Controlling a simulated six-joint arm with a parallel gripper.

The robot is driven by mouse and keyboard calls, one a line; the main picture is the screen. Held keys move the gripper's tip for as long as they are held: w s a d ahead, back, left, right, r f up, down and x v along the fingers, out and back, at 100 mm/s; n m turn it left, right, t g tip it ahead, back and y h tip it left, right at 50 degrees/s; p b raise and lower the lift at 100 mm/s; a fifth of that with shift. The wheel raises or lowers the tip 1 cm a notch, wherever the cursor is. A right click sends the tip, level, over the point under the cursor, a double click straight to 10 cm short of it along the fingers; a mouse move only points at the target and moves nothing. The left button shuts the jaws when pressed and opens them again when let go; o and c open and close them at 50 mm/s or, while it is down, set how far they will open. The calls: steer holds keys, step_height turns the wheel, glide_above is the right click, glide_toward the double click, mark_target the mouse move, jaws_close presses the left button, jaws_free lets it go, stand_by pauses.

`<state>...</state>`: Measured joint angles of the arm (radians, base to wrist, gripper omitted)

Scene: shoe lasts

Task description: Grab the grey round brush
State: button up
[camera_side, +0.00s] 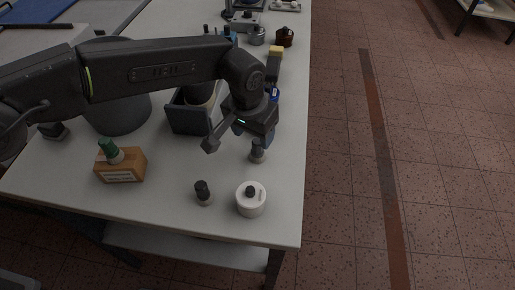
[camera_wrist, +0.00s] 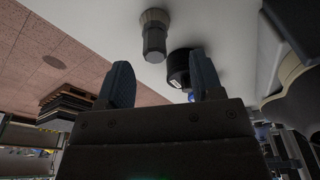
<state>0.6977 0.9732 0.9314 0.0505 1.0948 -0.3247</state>
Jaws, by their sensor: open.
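A small grey round brush (camera_side: 258,154) stands on the table just below my gripper (camera_side: 254,137) in the side view; its upper part is partly hidden by the gripper. In the wrist view a grey round piece with a paler ring (camera_wrist: 154,36), which looks like the same brush, shows beyond the fingertips and between them in width. My gripper (camera_wrist: 163,76) is open, its two blue fingers apart, with nothing held. I cannot tell exactly how far the fingers are from the brush.
A white round pot with a black knob (camera_side: 251,201) and a small black-topped item (camera_side: 203,194) stand at the front. A wooden block with a green-topped piece (camera_side: 121,167) and a dark open box (camera_side: 188,122) are to the left. The table's right edge is close to the gripper.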

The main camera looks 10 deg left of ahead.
mark_target(257, 141)
steer(key=f, duration=0.3)
steer(key=d+f, duration=0.1)
steer(key=f, duration=0.1)
steer(key=shift+w+f, duration=0.25)
steer(key=shift+w, duration=0.1)
steer(key=c, duration=0.9)
steer(key=shift+r, duration=0.1)
steer(key=shift+c, duration=0.3)
